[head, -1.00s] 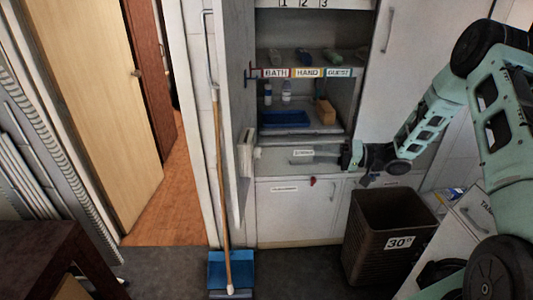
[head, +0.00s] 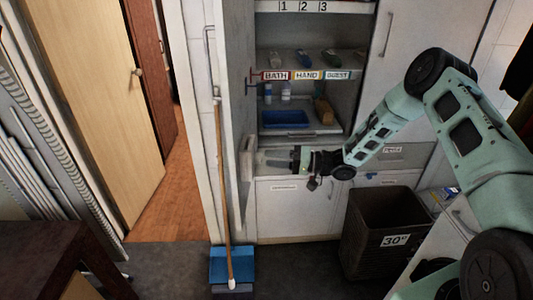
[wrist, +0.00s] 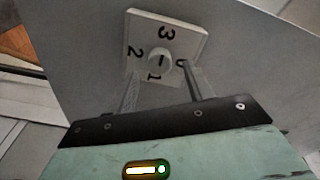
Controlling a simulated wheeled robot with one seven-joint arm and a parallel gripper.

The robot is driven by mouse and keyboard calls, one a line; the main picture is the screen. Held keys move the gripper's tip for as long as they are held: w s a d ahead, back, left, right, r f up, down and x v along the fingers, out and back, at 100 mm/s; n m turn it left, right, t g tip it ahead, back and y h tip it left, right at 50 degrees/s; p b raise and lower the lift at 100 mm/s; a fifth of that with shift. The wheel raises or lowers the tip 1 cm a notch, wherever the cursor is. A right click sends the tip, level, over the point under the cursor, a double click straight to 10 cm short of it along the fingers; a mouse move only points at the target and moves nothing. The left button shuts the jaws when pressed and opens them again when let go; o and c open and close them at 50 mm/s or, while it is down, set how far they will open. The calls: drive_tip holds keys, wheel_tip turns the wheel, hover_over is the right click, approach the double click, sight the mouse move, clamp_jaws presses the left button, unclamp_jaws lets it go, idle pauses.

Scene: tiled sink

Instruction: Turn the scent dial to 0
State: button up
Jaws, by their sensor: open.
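The scent dial (wrist: 190,27) is a pale square plate with the digits 0, 1, 2 and 3 around a round white knob (wrist: 160,61). The knob has a short dark mark; I cannot tell which end points. In the head view the dial's box (head: 247,157) is seen edge-on, on the side panel left of the shelves. My gripper (wrist: 158,68) is open, with one finger on each side of the knob in the picture. The right finger partly covers the 0. Contact with the knob cannot be told. In the head view my gripper (head: 278,160) points left at the dial.
Shelves with a blue tray (head: 284,118) and bottles stand above and behind my gripper. A broom (head: 223,190) leans left of the side panel. A dark bin (head: 385,222) marked 30 stands on the floor at the right. An open doorway is at the left.

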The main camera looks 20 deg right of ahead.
sight(258, 158)
drive_tip(key=shift+p+x, duration=0.3)
drive_tip(key=shift+x, duration=1.05)
drive_tip(key=c, duration=1)
drive_tip(key=shift+f+b, duration=0.15)
drive_tip(key=shift+b, duration=0.25)
